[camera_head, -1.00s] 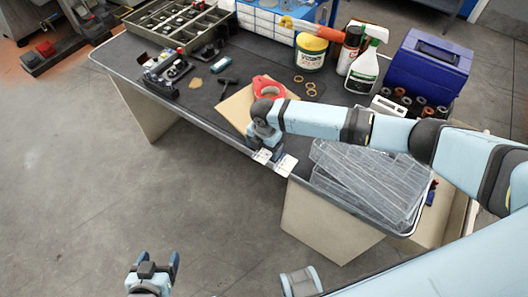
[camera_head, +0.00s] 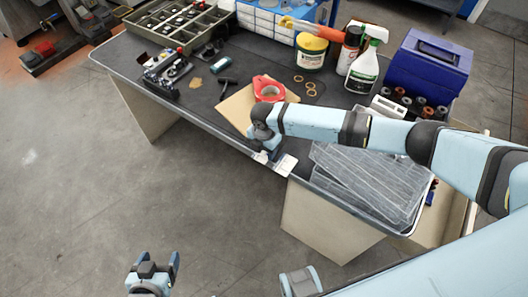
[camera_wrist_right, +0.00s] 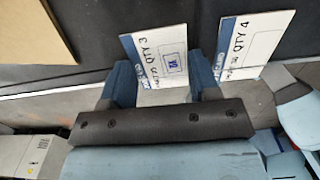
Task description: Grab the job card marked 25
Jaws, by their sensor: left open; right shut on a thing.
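Two white job cards with blue edges lie side by side at the bench's front edge. In the right wrist view the left card (camera_wrist_right: 160,55), handwritten "QTY 3" with a blue square mark, sits between the fingers of my right gripper (camera_wrist_right: 163,85), which is shut on it. The right card (camera_wrist_right: 250,42), handwritten "QTY 4", lies just outside the right finger; it also shows in the head view (camera_head: 286,165). I cannot read a 25 on either card. My left gripper (camera_head: 153,264) is open and empty, low over the floor, away from the bench.
Clear plastic sheets or trays (camera_head: 365,185) lie to the right. Bottles, a tub and a blue case (camera_head: 428,65) stand behind.

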